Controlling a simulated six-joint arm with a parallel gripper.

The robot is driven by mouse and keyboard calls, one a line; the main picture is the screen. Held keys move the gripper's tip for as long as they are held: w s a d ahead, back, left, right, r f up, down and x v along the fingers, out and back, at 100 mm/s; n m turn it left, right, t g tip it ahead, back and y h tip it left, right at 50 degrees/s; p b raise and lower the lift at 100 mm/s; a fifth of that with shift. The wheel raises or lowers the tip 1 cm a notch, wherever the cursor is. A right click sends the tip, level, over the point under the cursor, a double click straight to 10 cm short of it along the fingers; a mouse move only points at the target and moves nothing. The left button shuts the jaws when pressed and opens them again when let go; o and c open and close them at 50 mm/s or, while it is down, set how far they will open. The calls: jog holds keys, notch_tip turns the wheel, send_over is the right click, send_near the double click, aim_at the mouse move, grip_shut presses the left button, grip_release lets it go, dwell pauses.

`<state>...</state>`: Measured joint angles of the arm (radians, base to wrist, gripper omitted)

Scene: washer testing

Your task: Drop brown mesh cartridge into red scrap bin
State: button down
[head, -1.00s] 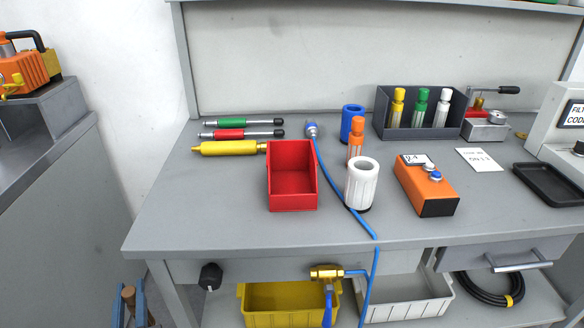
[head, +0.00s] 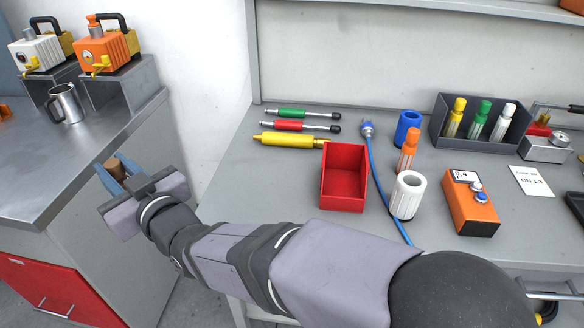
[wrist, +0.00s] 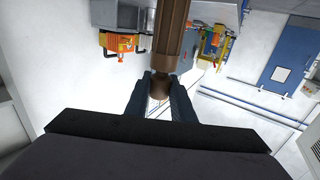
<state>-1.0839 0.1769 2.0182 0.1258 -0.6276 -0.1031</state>
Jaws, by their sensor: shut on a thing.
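My gripper (head: 117,175) is shut on the brown mesh cartridge (head: 115,167), near the right edge of the left bench in the head view. In the wrist view the cartridge (wrist: 173,30) stands up between the blue fingers (wrist: 160,90) and runs out of the top of the picture. The red scrap bin (head: 343,178) stands on the right bench, well to the right of my gripper. Its open top faces up and its visible inside is empty.
My arm spans the gap between the benches, below the red bin. A white cylinder (head: 407,196) and an orange bottle (head: 407,157) stand right of the bin, with a blue hose (head: 377,180) between. A yellow cylinder (head: 291,140) lies behind it. A metal mug (head: 67,104) stands on the left bench.

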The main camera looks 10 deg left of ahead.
jog(key=w+d+r+m+t+h+p, duration=0.2)
jog(key=w+d+m+t+h+p, duration=0.2)
jog(key=w+d+m+h, duration=0.4)
jog(key=w+d+r+m+t+h+p, duration=0.25)
jog(key=w+d+t+h+p, duration=0.2)
jog(key=w+d+h, duration=0.4)
jog(key=w+d+m+g+h+p, duration=0.1)
jog(key=d+m+h+p, duration=0.1)
jog(key=d, duration=0.6)
jog(key=w+d+f+m+g+h+p, duration=0.1)
jog(key=w+d+m+g+h+p, duration=0.1)
jog(key=d, duration=0.7)
jog(key=w+d+f+m+g+h+p, duration=0.1)
jog(key=d+m+g+h+p, duration=0.1)
jog(key=d+m+h, duration=0.4)
jog(key=d+h+p, duration=0.1)
jog(key=d, duration=0.2)
jog(key=shift+w+d, duration=0.2)
jog(key=shift+w, duration=0.2)
jog(key=shift+f+h, duration=0.1)
jog(key=shift+h, duration=0.15)
notch_tip(320, 180, down, 6)
jog(key=b, duration=0.5)
